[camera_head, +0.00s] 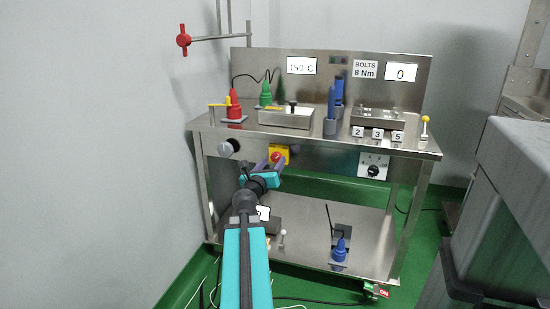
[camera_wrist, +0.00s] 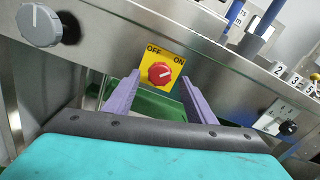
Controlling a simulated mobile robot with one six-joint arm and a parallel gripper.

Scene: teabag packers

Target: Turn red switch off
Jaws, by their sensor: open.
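The red switch (camera_wrist: 160,73) is a round red knob on a yellow plate (camera_wrist: 150,58) marked OFF at left and ON at right. A light mark on the knob seems to point to the right, toward ON. In the head view the red switch (camera_head: 276,156) sits on the cart's front panel, partly behind my gripper. My gripper (camera_wrist: 160,78) has two purple fingers, spread apart and empty, one on each side of the knob in the wrist view. It also shows in the head view (camera_head: 270,164). I cannot tell whether the fingertips touch the plate.
A grey knob (camera_wrist: 39,25) is on the panel to the left of the switch. A black dial on a white plate (camera_head: 373,167) is to the right. The cart's top shelf (camera_head: 300,133) above holds several tools. A lower shelf (camera_head: 310,255) holds a blue tool (camera_head: 340,250).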

